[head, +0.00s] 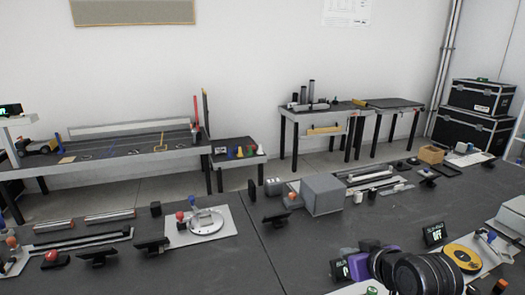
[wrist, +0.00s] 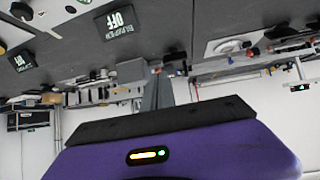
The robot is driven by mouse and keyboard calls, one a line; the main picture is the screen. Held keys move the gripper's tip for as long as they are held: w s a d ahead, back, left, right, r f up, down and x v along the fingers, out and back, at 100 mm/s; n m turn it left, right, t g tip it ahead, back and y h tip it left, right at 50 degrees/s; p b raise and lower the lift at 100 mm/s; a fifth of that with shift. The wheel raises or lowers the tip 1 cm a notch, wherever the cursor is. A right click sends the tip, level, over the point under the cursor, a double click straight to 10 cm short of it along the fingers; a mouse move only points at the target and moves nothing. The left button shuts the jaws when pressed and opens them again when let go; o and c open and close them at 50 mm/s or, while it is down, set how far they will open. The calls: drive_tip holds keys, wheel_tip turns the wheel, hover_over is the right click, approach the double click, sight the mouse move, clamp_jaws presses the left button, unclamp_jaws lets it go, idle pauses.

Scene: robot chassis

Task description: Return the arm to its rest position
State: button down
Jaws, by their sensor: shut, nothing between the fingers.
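My arm shows at the lower right of the head view as a purple part (head: 386,263) and rounded black links (head: 428,274), low over the dark table. In the wrist view my gripper (wrist: 159,88) shows as narrow grey fingers rising beyond a dark bar and my purple housing (wrist: 180,155) with small lit indicators. The fingers are together with nothing seen between them. In the head view I cannot make out the fingertips.
The dark table (head: 190,268) holds a grey box (head: 323,194), a white plate with a round metal part (head: 205,221) and black display stands (head: 435,234). Near my arm lies a yellow disc (head: 462,257). Benches (head: 130,148) and black cases (head: 478,115) stand behind.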

drive_tip(key=s+a+f+m+t+h, duration=0.1)
drive_tip(key=s+f+t, duration=0.1)
drive_tip(key=s, duration=2.1)
drive_tip(key=s+a+f+m+t, duration=0.1)
drive_tip(key=s+t, duration=0.1)
drive_tip(key=s, duration=2.2)
drive_tip(key=shift+s+a+f+m+h, duration=0.15)
drive_tip(key=shift+f+m+h, duration=0.15)
drive_tip(key=shift+f+h, duration=0.1)
